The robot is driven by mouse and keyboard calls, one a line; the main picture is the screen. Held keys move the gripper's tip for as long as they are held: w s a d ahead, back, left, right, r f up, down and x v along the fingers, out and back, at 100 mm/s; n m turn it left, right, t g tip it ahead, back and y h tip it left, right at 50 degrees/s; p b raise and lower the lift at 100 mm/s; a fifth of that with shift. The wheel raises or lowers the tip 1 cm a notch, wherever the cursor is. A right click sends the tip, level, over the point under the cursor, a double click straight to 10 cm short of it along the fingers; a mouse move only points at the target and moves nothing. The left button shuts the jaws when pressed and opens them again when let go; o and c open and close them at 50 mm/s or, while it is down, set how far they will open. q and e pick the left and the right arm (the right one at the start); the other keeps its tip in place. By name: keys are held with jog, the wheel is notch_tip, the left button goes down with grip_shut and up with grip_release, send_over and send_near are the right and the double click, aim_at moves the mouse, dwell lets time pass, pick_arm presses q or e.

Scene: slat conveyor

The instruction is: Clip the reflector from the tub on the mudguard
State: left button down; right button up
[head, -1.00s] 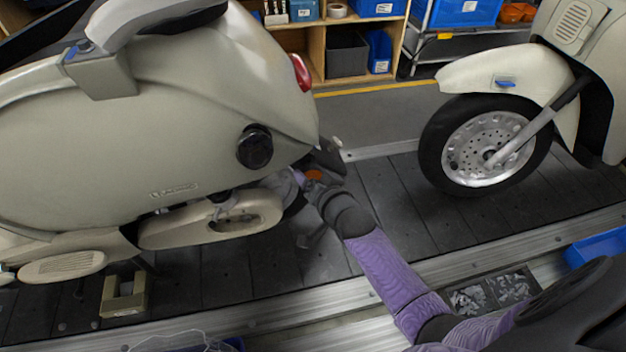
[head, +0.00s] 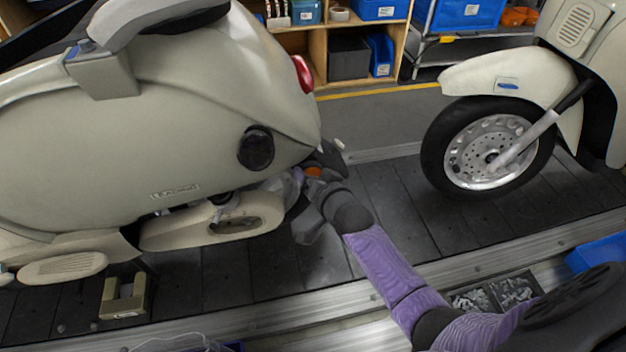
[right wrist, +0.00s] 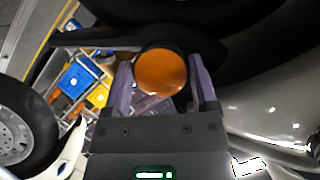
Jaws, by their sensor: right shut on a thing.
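My right gripper (head: 308,174) is behind the left scooter's tail, shut on a round orange reflector (head: 314,171). In the right wrist view the reflector (right wrist: 160,72) sits between the two purple fingers of the gripper (right wrist: 163,85), its orange face toward the camera. The dark mudguard (head: 328,157) hangs below the scooter's tail, close to the reflector; in the right wrist view a dark part lies right behind it. I cannot tell whether they touch. My left gripper is not in view.
The left scooter (head: 200,110) fills the left side. Another scooter's front wheel (head: 490,152) stands at the right. The dark slat conveyor (head: 400,200) is clear between them. A parts tray (head: 520,290) and a blue tub (head: 600,252) lie by the near rail.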

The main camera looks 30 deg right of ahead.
jog(key=shift+w+d, duration=0.15)
jog(key=shift+w, duration=0.35)
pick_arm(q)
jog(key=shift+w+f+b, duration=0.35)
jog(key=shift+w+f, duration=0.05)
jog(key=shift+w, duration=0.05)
pick_arm(e)
jog(key=shift+w, duration=0.2)
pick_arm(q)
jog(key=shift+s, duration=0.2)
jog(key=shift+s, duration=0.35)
pick_arm(e)
jog(key=shift+w, duration=0.15)
jog(key=o, duration=1.1)
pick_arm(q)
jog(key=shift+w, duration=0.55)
